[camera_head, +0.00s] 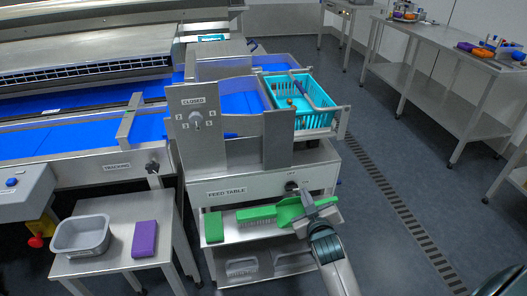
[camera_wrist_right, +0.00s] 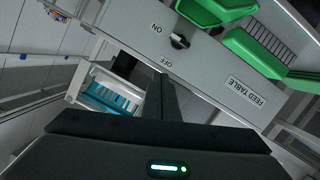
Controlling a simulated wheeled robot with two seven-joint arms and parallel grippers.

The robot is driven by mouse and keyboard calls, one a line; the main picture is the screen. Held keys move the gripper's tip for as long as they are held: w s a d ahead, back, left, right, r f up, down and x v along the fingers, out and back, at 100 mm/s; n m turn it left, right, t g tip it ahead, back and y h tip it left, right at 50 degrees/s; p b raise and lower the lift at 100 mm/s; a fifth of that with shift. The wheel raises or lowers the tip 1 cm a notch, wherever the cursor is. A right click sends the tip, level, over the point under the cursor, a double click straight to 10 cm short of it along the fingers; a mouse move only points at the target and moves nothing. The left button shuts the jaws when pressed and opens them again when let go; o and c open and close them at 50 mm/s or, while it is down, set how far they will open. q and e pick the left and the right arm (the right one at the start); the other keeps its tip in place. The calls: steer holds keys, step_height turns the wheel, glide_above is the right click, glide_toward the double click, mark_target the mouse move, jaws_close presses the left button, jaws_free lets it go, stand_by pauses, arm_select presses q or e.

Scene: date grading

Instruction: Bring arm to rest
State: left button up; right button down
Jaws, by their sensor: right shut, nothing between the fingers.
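My right gripper (camera_head: 307,196) is in front of the feed table (camera_head: 240,189), near its dark rotary knob (camera_head: 291,187) and over the green scoop (camera_head: 290,212) on the shelf below. In the right wrist view the fingers (camera_wrist_right: 161,92) are together with nothing between them. They are apart from the knob (camera_wrist_right: 179,41), which sits between the ON and OFF labels on the panel. My right arm reaches in from the bottom of the head view. My left gripper is not in view.
A green brush (camera_head: 256,214) and a green block (camera_head: 213,227) lie on the shelf. A turquoise basket (camera_head: 318,122) stands on the feed table. A side table at left holds a grey tub (camera_head: 82,235) and a purple block (camera_head: 145,239). Floor at right is clear.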

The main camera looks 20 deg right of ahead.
steer(key=s+a+f+y, duration=0.1)
steer(key=a+f, duration=0.1)
steer(key=f, duration=0.3)
steer(key=s+a+f+g+y, duration=0.1)
steer(key=a+f, duration=0.2)
steer(key=f, duration=0.3)
steer(key=s+a+f+g, duration=0.1)
steer(key=a+f, duration=0.1)
steer(key=f, duration=0.3)
steer(key=shift+s+a+f+n+y, duration=0.1)
steer(key=shift+a+f+n+y, duration=0.1)
steer(key=shift+f+n+y, duration=0.2)
steer(key=s+a+f+g+y, duration=0.1)
steer(key=s+a+f, duration=0.25)
steer(key=f, duration=0.25)
steer(key=s+a+f+g+y, duration=0.1)
steer(key=s+a+f, duration=0.25)
steer(key=f, duration=0.35)
steer(key=s+a+f+g+y, duration=0.1)
steer(key=s+a+f, duration=0.3)
steer(key=s+f, duration=0.5)
steer(key=s+a+f+g, duration=0.3)
steer(key=s+f, duration=0.6)
steer(key=s, duration=0.6)
steer(key=shift+s+a+n+y, duration=0.15)
steer(key=shift+a+n+y, duration=0.25)
steer(key=shift+a, duration=0.2)
steer(key=shift+f, duration=0.1)
